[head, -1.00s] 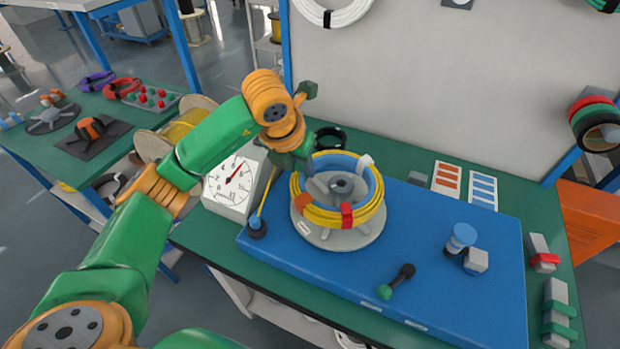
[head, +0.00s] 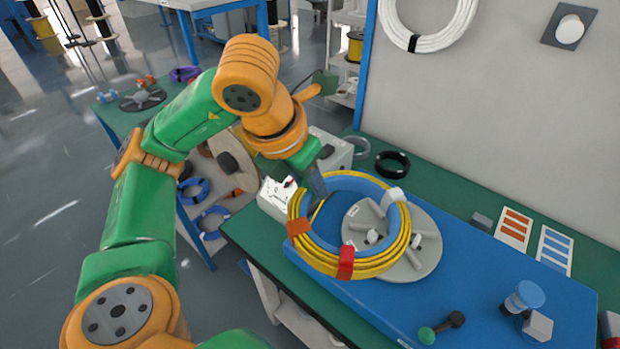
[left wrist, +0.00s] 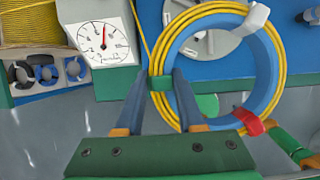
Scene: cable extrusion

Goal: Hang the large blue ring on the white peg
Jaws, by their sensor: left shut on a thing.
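The large blue ring (head: 355,185) has yellow cable wound around its outside, with orange, red and white bands. My left gripper (head: 318,188) is shut on the ring's far left side in the head view. The ring is tilted and appears held above the grey spoked disc (head: 427,232), partly off to its left. In the left wrist view the ring (left wrist: 272,70) shows with the fingers (left wrist: 166,82) at its left side, by a green band. The white peg (head: 570,28) sticks out of a dark grey plate on the grey wall panel at upper right. My right gripper is not visible.
A blue board (head: 480,285) lies on the green table. A dial scale (head: 275,195) stands at its left. A black coil (head: 392,165) lies behind, a blue-capped part (head: 523,297) at right. A white coil (head: 430,25) hangs on the wall left of the peg.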

